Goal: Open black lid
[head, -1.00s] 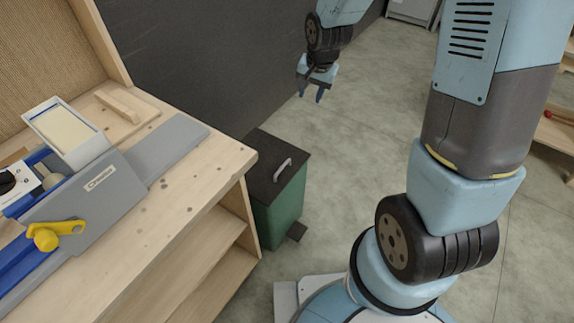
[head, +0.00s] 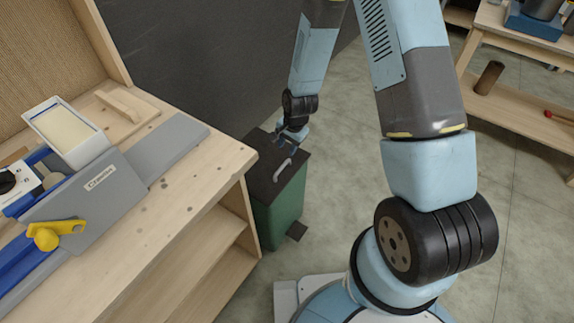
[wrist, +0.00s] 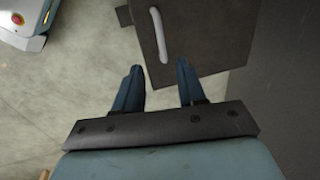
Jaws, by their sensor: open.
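The black lid (head: 262,165) lies flat and shut on a green bin (head: 282,207) beside the workbench. A pale curved handle (head: 283,169) is fixed on top of the lid. My gripper (head: 285,142) is over the far part of the lid, close to the handle. In the wrist view my gripper (wrist: 158,75) is open with its two fingers apart and nothing between them. There the handle (wrist: 159,35) is ahead of the fingertips, roughly in line with the gap, on the dark lid (wrist: 205,30). I cannot tell whether a fingertip touches the lid.
A wooden workbench (head: 165,190) with a blue and grey tool stands on the left, close to the bin. A dark wall (head: 200,60) rises behind the bin. A pedal (head: 297,231) sticks out at the bin's foot.

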